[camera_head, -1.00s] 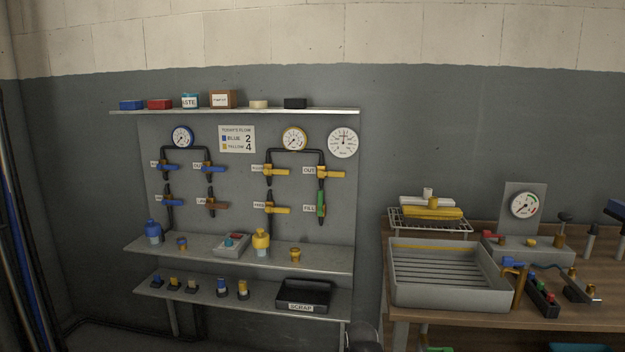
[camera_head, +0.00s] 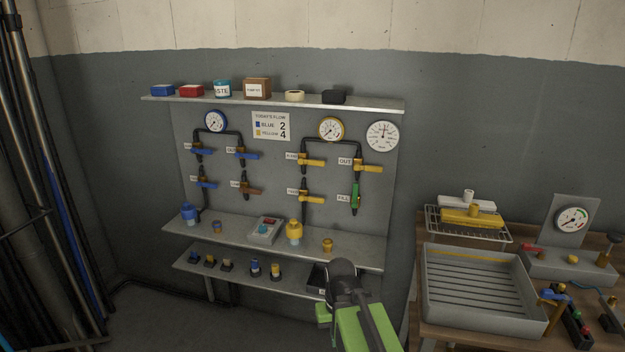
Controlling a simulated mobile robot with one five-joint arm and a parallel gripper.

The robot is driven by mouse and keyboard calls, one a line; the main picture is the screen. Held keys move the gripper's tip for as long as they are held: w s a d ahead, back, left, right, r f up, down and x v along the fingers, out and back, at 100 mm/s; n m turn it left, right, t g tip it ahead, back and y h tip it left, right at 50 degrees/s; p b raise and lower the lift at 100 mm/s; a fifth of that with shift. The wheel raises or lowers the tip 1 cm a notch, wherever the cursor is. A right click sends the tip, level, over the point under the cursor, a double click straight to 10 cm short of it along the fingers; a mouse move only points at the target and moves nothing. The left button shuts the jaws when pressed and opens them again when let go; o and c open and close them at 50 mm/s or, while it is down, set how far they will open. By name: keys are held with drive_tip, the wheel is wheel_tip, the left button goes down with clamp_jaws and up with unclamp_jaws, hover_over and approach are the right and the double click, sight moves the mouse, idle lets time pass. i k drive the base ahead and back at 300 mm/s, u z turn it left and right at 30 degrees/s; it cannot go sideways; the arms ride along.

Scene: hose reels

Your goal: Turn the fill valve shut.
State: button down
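The fill valve (camera_head: 355,196) has a green handle and sits low on the right-hand pipe of the yellow side of the panel, beside a label reading FILL. Its handle stands upright, in line with the pipe. My arm comes in from the bottom of the view, green with a dark end part; my gripper (camera_head: 342,272) seems to be at this dark end. It is below and a little left of the fill valve, apart from it in the picture. Its fingers cannot be made out.
A yellow-handled OUT valve (camera_head: 368,168) is just above the fill valve. A shelf (camera_head: 350,252) with a small brass fitting (camera_head: 327,245) juts out below. The SCRAP bin (camera_head: 317,277) is partly hidden by my arm. A workbench with a grey tray (camera_head: 480,290) stands to the right.

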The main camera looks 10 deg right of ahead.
sight(354, 204)
drive_tip(key=u, duration=0.7)
drive_tip(key=i, duration=1.2)
drive_tip(key=u, duration=0.45)
drive_tip(key=i, duration=1.15)
drive_tip(key=z, duration=0.3)
